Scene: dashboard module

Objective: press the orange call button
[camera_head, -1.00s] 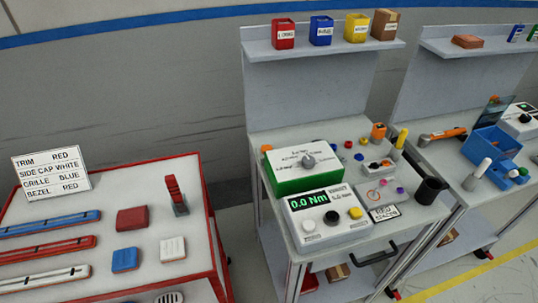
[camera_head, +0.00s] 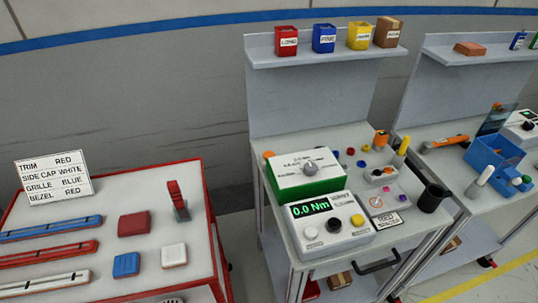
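A small round orange piece (camera_head: 268,155) sits at the back left corner of the middle workbench, left of the green and white box; it may be the call button, but it is too small to be sure. A larger orange block (camera_head: 381,138) stands at the back right of the same bench. The white meter box (camera_head: 331,223) reads "0.0 Nm" and carries a white, a black and a yellow knob or button; none of these looks orange. Neither of my grippers is in view.
The middle workbench holds a green and white box (camera_head: 308,178) with a grey dial, a black mug (camera_head: 432,197) and several small coloured parts. A red-edged table (camera_head: 205,235) with trim pieces stands left. Another bench with a blue bin (camera_head: 492,152) stands right.

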